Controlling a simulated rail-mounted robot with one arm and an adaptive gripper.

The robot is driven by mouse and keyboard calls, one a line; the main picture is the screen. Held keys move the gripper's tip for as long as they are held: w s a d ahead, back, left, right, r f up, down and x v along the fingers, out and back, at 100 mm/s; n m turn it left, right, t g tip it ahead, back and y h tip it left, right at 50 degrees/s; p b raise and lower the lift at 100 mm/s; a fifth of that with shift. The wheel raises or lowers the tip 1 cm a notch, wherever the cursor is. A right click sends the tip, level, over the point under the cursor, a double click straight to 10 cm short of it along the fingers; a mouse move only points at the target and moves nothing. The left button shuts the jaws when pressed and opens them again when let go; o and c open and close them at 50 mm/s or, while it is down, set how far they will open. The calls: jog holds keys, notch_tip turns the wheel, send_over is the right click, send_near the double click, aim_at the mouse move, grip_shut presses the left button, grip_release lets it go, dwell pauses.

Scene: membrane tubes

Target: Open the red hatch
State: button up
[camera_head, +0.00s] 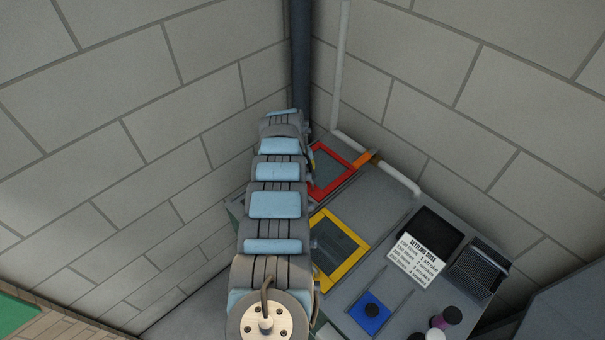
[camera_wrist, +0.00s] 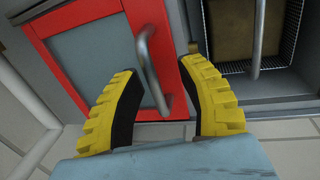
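The red hatch (camera_head: 331,169) is at the far end of the grey bench in the head view, partly hidden by my arm. In the wrist view the red hatch (camera_wrist: 78,55) shows a red frame, a grey panel and a curved metal handle (camera_wrist: 148,68). The hatch looks shut. My gripper (camera_wrist: 160,72) has yellow and black fingers and is open. Its fingers are on either side of the handle, with gaps visible; I cannot tell if either touches it. In the head view my gripper is mostly hidden behind my arm.
A yellow-framed hatch (camera_head: 340,249) and a blue square (camera_head: 369,313) lie nearer on the bench. A sign (camera_head: 420,261) stands at right. A wire basket (camera_wrist: 285,45) with a brown block (camera_wrist: 230,28) is beside the red hatch. A white pipe (camera_head: 378,163) and brick walls close the corner.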

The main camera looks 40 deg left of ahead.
jog(key=shift+w+r, duration=0.15)
jog(key=shift+r, duration=0.15)
jog(key=shift+r, duration=0.85)
notch_tip(320, 180, up, 10)
jog(key=s, duration=0.2)
jog(key=shift+s+a+f, duration=0.15)
jog(key=shift+s+a, duration=0.05)
jog(key=shift+a, duration=0.05)
